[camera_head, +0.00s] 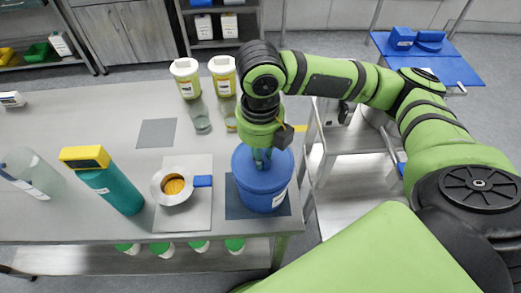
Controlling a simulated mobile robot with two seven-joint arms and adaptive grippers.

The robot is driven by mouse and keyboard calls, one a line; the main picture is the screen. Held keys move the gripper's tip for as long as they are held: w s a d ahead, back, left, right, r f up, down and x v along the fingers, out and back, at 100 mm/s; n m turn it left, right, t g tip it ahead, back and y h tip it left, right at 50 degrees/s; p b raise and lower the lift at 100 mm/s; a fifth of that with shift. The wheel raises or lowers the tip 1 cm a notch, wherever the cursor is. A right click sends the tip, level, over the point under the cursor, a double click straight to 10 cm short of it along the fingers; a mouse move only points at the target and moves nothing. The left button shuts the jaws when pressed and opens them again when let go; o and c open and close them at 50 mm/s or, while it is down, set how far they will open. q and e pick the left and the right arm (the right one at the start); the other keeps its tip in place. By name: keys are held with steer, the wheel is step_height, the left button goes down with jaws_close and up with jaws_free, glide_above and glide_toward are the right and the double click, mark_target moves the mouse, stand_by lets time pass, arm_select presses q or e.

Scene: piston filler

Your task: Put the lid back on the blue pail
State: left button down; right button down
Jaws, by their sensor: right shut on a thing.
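The blue pail (263,200) stands upright on a dark mat (232,208) at the right end of the grey table, with a white label on its side. A round blue lid (245,167) covers the pail's top. My right gripper (262,163) reaches down from above and is shut on the lid near its middle. The gripper and arm hide part of the lid's far side. I cannot tell whether the lid is fully seated or just above the rim. My left gripper is not in view.
A teal bottle (122,192) with a yellow top stands further left. Glasses (201,122) and yellow-labelled jars (186,82) stand behind. A grey mat (157,133) is bare.

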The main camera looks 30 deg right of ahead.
steer(key=shift+p, duration=0.45)
stand_by(0.6)
steer(key=c, duration=1)
jaws_free()
steer(key=shift+c, duration=0.2)
steer(key=shift+o, duration=0.4)
steer(key=o, duration=0.4)
steer(key=shift+r, duration=0.1)
step_height(320, 180, up, 7)
steer(key=p, duration=0.8)
